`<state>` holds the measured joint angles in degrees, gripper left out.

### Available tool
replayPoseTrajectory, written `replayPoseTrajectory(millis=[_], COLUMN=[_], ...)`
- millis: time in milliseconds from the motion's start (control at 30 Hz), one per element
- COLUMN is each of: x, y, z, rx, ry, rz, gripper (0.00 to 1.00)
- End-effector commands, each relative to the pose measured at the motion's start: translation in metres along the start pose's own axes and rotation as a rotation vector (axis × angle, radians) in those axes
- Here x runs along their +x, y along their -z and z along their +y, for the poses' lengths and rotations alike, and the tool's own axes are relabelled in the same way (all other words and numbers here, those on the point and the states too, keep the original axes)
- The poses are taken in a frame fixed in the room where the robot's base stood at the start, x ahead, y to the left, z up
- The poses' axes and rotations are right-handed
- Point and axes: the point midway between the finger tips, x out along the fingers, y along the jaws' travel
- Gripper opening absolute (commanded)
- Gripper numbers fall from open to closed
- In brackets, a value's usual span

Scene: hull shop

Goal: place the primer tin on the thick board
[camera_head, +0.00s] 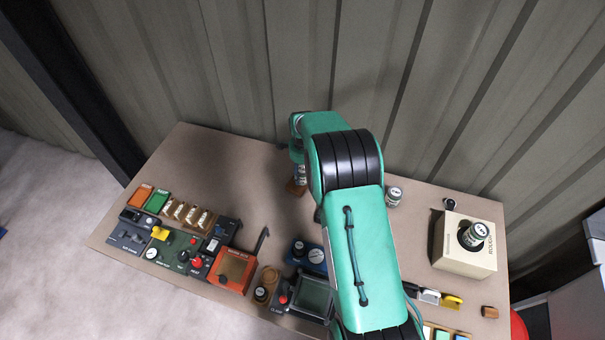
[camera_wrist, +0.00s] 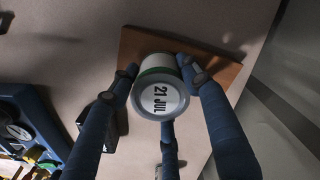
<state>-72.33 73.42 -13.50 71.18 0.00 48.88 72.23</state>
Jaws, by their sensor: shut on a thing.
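My gripper (camera_wrist: 160,88) has its dark blue fingers closed around a small tin (camera_wrist: 158,102) with a white lid marked "21 JUL" and a green band. No paint name shows on it. A brown wooden board (camera_wrist: 135,45) lies just beyond the tin in the wrist view; I cannot tell whether the tin touches it. In the head view the board (camera_head: 296,188) shows at the back middle of the table, with the held tin (camera_head: 300,174) over it, partly hidden by my arm.
Another tin (camera_head: 393,196) stands right of my arm. Several devices, including an orange-framed one (camera_head: 235,269), crowd the table's front left. The table's back left is clear, below a ribbed wall.

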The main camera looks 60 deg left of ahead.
Motion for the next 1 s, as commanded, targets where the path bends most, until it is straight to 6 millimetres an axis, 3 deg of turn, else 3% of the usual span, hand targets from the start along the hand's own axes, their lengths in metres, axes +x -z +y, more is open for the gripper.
replayPoseTrajectory(millis=[100, 133, 233, 733, 1000], x=[0.003, 0.004, 0.003, -0.002, -0.023], y=[0.0, 0.0, 0.0, 0.0, 0.0], z=[-0.001, 0.0, 0.0, 0.0, -0.001], rx=[0.0, 0.0, 0.0, 0.0, 0.0], ry=[0.001, 0.0, 0.0, 0.0, 0.002], rz=[0.0, 0.0, 0.0, 0.0, 0.001], gripper=[0.1, 0.49, 0.66, 0.66, 0.66])
